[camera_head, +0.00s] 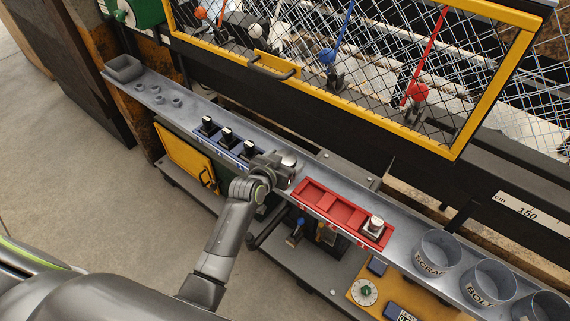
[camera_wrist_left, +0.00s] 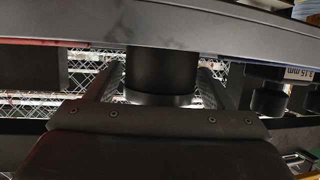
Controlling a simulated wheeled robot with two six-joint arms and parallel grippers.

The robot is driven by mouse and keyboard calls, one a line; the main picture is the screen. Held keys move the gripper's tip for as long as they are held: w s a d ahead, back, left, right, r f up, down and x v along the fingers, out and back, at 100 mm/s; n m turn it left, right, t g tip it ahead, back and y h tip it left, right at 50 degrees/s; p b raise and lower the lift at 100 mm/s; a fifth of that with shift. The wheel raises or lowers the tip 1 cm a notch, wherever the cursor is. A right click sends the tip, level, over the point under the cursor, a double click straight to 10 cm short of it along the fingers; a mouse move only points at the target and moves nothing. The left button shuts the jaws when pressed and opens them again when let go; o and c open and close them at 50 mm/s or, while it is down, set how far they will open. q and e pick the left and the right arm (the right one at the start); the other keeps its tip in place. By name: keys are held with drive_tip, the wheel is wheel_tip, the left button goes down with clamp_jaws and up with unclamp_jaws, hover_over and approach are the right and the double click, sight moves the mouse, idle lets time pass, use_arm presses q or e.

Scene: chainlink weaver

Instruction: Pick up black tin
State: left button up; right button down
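My left gripper (camera_head: 284,170) is at the right end of the blue tray on the long grey shelf, close to a tin with a pale top (camera_head: 289,160). The wrist picture looks upside down, with the tin against the dark surface above. My right gripper is not in view.
A red tray (camera_head: 325,203) with a silver-topped tin (camera_head: 374,224) lies right of the gripper. Several grey cups, one marked SCRAP (camera_head: 435,250), stand further right. A yellow-framed mesh guard (camera_head: 330,90) rises behind the shelf. A grey bin (camera_head: 123,68) is at the far left.

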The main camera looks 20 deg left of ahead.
use_arm(q)
drive_tip(key=c, duration=0.9)
